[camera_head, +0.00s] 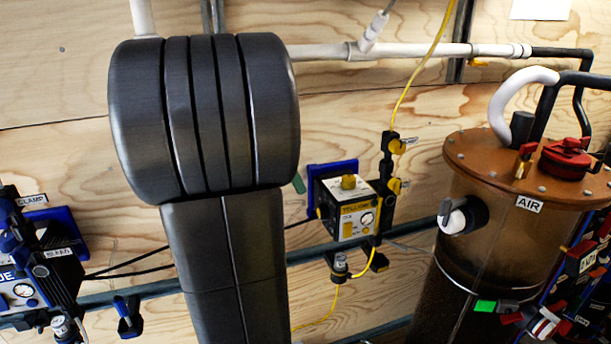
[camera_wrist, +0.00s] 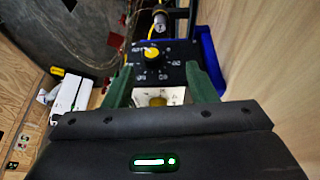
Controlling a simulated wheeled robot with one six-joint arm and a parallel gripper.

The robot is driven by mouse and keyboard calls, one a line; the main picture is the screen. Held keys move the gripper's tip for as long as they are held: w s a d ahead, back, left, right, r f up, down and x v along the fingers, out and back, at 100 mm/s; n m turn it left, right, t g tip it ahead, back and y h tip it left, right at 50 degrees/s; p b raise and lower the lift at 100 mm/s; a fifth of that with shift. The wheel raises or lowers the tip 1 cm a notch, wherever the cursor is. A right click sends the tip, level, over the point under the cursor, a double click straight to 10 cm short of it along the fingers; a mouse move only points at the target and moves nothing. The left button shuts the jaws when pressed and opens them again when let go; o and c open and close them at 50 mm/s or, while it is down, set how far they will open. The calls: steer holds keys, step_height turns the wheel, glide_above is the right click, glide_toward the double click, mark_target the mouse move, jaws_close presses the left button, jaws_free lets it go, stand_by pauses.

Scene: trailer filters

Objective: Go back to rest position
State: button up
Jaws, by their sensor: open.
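My gripper (camera_wrist: 158,68) shows in the wrist view with its two green fingers spread apart. Between and beyond the fingers is a dark panel with a yellow knob (camera_wrist: 153,54) and white markings; I cannot tell whether a finger touches it. In the head view, my dark arm fills the left middle and hides most of the gripper; only a small green fingertip shows at its right edge. Just right of it is a box labelled yellow (camera_head: 352,216), with a yellow knob on top and a round gauge. No held object shows.
A blue bracket (camera_head: 332,174) backs the yellow box on the plywood wall. A brown-lidded tank (camera_head: 500,230) marked AIR stands at the right. Blue-and-black fittings (camera_head: 50,265) are at the left. A white pipe (camera_head: 420,50) runs across the top; a yellow hose (camera_head: 414,76) hangs below it.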

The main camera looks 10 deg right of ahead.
mark_target(348, 177)
stand_by(0.4)
steer(key=d, duration=0.4)
steer(key=d+p, duration=0.1)
steer(key=d, duration=0.3)
steer(key=d+p, duration=0.1)
steer(key=d, duration=0.2)
steer(key=shift+w+d, duration=0.3)
steer(key=shift+d, duration=0.1)
steer(key=shift+d+f, duration=0.25)
steer(key=shift+f, duration=0.35)
